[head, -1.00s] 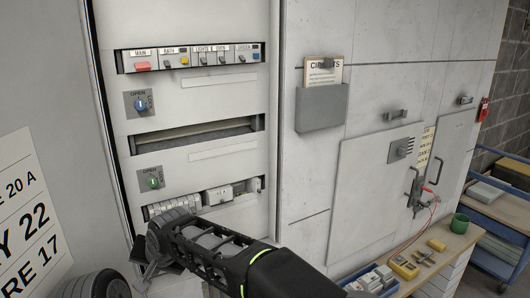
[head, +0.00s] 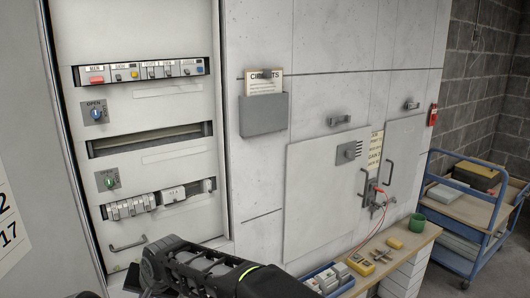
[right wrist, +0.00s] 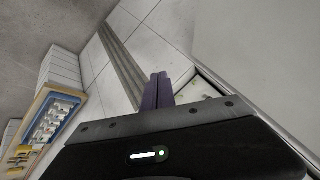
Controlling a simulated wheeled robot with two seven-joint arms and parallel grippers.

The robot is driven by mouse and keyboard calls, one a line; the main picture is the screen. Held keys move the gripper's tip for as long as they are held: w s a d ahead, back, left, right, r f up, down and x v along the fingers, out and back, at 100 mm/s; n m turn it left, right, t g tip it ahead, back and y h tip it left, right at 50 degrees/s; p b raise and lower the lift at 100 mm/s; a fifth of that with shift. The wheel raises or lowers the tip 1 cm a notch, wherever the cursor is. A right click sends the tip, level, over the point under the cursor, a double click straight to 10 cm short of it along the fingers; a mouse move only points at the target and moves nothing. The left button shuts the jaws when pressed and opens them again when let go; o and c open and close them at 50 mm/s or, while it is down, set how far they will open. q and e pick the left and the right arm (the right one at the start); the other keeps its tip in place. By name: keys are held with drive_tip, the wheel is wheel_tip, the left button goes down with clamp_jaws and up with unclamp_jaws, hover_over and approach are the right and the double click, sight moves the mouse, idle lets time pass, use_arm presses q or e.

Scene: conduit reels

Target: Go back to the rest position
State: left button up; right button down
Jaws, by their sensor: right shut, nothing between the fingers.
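My right arm (head: 205,268) crosses the bottom of the head view, in front of the lower part of the open electrical cabinet (head: 150,115). In the right wrist view my right gripper (right wrist: 158,90) is shut, with its two dark fingers together and nothing between them. It hangs clear of the cabinet front, with tiled floor beyond the fingertips. My left gripper is not in view.
The cabinet has a row of breakers (head: 130,207) and a handle (head: 128,246) low down. A workbench (head: 405,243) with a blue tray, yellow meter and green mug (head: 417,222) stands right. A blue cart (head: 470,215) is beyond.

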drive_tip(key=s+d+f+m+g+h, duration=0.1)
drive_tip(key=s+d+f, duration=0.2)
drive_tip(key=d+f, duration=1)
drive_tip(key=s+d+f+g, duration=0.1)
drive_tip(key=s+d+f, duration=0.1)
drive_tip(key=d+f, duration=1.1)
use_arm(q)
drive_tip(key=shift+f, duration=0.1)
use_arm(e)
drive_tip(key=s+d+f, duration=0.3)
drive_tip(key=s, duration=0.4)
drive_tip(key=s+d+f+m+g, duration=0.1)
drive_tip(key=s+d+f, duration=0.2)
drive_tip(key=s, duration=0.5)
drive_tip(key=s+d+f+g, duration=0.1)
drive_tip(key=s+d+f, duration=0.2)
drive_tip(key=s+f, duration=0.2)
drive_tip(key=s, duration=0.3)
drive_tip(key=shift+d+f+m, duration=0.15)
drive_tip(key=shift+d+m, duration=0.15)
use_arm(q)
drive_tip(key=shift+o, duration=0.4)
